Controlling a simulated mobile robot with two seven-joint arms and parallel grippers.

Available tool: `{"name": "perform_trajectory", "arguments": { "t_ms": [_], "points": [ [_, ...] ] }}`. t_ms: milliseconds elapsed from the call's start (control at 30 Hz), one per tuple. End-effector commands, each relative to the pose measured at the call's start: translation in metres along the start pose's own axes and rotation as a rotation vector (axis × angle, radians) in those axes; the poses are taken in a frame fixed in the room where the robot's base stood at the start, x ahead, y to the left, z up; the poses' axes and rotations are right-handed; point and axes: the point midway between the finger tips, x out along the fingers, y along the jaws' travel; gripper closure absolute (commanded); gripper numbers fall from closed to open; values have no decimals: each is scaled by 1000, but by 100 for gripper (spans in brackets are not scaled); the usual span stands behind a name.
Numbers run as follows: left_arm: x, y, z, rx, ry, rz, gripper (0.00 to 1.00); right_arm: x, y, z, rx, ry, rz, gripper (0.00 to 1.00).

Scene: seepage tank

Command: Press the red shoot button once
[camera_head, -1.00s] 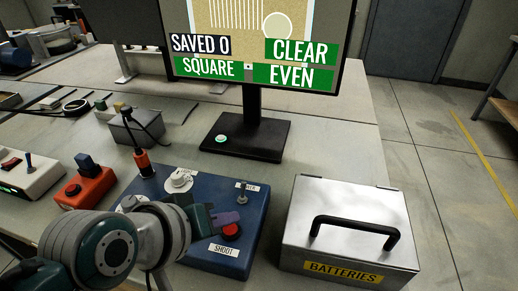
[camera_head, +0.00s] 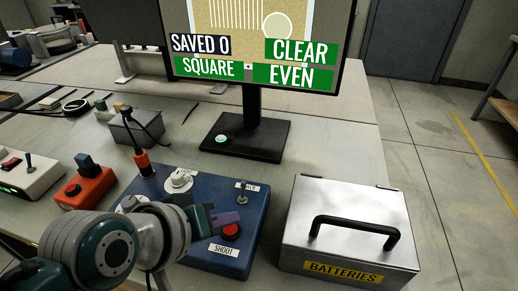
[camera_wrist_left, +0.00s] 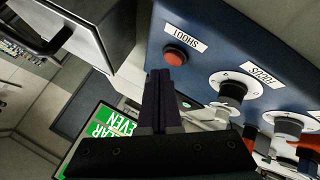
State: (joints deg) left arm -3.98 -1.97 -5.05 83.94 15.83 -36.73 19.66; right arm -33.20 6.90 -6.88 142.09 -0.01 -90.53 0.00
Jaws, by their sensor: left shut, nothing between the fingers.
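The red shoot button (camera_head: 231,229) sits on the blue control box (camera_head: 256,212), above a white SHOOT label. My left gripper (camera_head: 226,218) is shut and empty, with its fingertips over the box just beside the button in the head view. In the left wrist view the red button (camera_wrist_left: 175,56) shows just beyond the shut fingertips (camera_wrist_left: 160,74), apart from them as far as I can tell. My right gripper is not in view.
The box also carries a white knob (camera_head: 179,181) and a toggle switch (camera_head: 242,188). A metal BATTERIES case (camera_head: 300,240) stands to the right. A monitor (camera_head: 250,85) reading SAVED 0, SQUARE, CLEAR and EVEN stands behind. An orange box (camera_head: 97,191) is at left.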

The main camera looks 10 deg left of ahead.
Motion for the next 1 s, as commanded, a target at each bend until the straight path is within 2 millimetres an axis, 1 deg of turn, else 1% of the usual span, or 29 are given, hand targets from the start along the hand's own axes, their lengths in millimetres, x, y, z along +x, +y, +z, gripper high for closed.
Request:
{"name": "perform_trajectory", "arguments": {
  "t_ms": [200,1000],
  "points": [
    [6,-4,4,1,0,-1,100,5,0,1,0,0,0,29],
    [10,-7,7,1,0,0,100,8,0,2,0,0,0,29]
  ]
}}
